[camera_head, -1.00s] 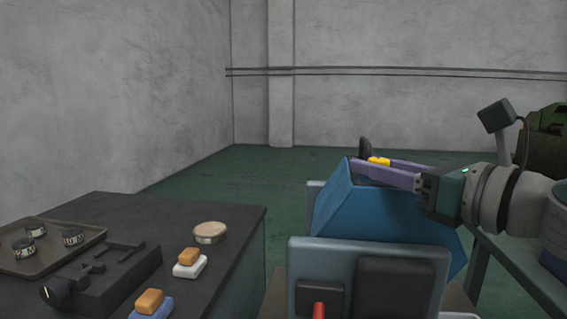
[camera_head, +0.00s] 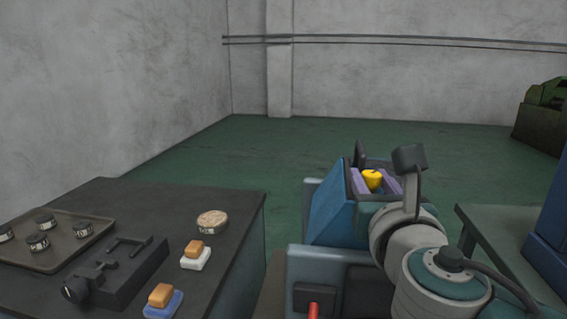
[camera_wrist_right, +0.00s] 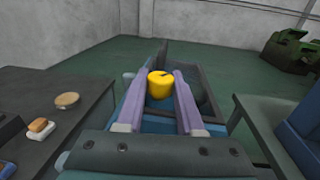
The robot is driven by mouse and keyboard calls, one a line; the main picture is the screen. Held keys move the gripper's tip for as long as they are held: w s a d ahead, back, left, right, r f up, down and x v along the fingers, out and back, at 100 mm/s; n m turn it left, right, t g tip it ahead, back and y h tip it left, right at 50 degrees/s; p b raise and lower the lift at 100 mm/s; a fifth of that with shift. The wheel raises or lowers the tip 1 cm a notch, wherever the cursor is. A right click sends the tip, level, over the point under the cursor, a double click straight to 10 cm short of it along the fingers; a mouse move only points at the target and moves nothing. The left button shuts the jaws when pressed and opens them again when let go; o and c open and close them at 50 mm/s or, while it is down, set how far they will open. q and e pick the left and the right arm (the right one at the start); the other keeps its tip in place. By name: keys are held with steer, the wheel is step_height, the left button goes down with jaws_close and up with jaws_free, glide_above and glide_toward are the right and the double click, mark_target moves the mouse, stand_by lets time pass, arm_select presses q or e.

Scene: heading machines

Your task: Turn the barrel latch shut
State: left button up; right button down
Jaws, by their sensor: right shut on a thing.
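The blue barrel (camera_head: 336,208) sits in its machine frame right of centre in the head view. A yellow latch knob (camera_head: 372,178) is on its top and also shows in the right wrist view (camera_wrist_right: 159,86). My right gripper (camera_head: 375,180) has its purple fingers on either side of the knob and is shut on it. In the wrist view, the fingers (camera_wrist_right: 162,84) point away from me with the knob between them. The gripper and my arm hide much of the barrel's right side. My left gripper is not in view.
A dark bench (camera_head: 130,200) at left holds a tray (camera_head: 75,257) of several labelled round pieces, a black fixture (camera_head: 120,270), a round tan-topped piece (camera_head: 212,222) and two orange-topped blocks (camera_head: 196,254). A grey table (camera_head: 500,225) stands at right, with a blue object on it.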

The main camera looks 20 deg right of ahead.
steer(key=m+g+h+b, duration=0.1)
steer(key=m+g+h, duration=0.1)
steer(key=m+h, duration=0.1)
steer(key=shift+a+f+g+h, duration=0.1)
steer(key=shift+g+h, duration=0.2)
steer(key=shift+h, duration=0.1)
steer(key=shift+f+m+g+h+b, duration=0.1)
steer(key=shift+m+g+h+b, duration=0.55)
steer(key=shift+m+g+h, duration=0.2)
steer(key=m+g+h+b, duration=0.2)
steer(key=g+b, duration=0.1)
steer(key=m+g+h+b, duration=0.1)
steer(key=m+g+b, duration=0.1)
steer(key=g+b, duration=0.1)
steer(key=shift+m+h, duration=0.25)
steer(key=shift+h, duration=0.1)
steer(key=shift+m+g+h+b, duration=0.3)
steer(key=shift+m+g+b, duration=0.3)
steer(key=shift+g+b, duration=0.35)
steer(key=c, duration=0.5)
jaws_free()
steer(key=shift+r, duration=0.2)
